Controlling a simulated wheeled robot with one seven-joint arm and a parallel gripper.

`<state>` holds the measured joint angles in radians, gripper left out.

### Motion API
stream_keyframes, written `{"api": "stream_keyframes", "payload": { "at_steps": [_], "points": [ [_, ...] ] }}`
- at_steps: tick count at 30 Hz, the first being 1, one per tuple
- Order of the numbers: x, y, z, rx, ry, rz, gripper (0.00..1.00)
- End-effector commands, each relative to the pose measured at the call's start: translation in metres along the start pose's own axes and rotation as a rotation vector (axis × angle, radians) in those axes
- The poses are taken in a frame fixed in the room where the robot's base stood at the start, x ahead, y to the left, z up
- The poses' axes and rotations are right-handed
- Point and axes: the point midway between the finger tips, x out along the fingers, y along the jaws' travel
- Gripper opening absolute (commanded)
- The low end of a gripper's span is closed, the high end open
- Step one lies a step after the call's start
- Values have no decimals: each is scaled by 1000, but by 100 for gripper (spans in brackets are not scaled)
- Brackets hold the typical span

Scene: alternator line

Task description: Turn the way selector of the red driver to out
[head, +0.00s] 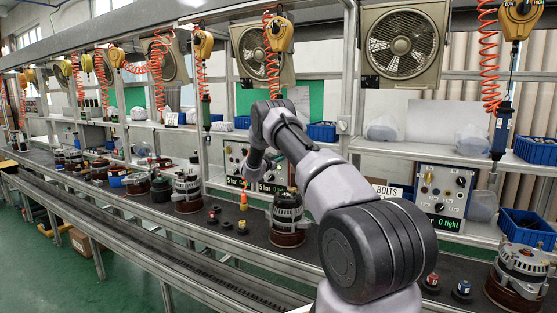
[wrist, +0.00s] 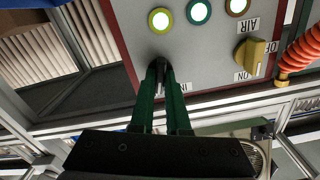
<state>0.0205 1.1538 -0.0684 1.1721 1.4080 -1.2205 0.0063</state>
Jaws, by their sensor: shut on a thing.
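In the wrist view my gripper (wrist: 162,72) has its two green fingers closed on a small black selector knob (wrist: 160,62) on a grey control panel (wrist: 200,55). A label (wrist: 178,88) that seems to read IN, upside down, is partly hidden beside the fingers. The fingers cover most of the knob, and I cannot tell which way it points. In the head view my arm reaches to the panel (head: 233,155) at the back of the bench; the gripper itself is hidden behind the arm. I cannot make out the red driver itself for certain.
The same panel carries a yellow AIR knob (wrist: 250,52) and several lit lamps (wrist: 199,12). An orange coiled hose (wrist: 302,50) runs close to its right. An alternator (head: 288,215) stands on the bench near my arm. Another panel (head: 443,190) is further right.

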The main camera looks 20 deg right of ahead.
Motion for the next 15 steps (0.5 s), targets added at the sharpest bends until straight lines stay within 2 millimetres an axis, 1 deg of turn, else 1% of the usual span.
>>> {"api": "stream_keyframes", "payload": {
  "at_steps": [6, 15],
  "points": [
    [-1, 0, 1, 123, -1, 0, 0],
    [-1, 1, 1, 204, -1, 1, 0]
  ]
}}
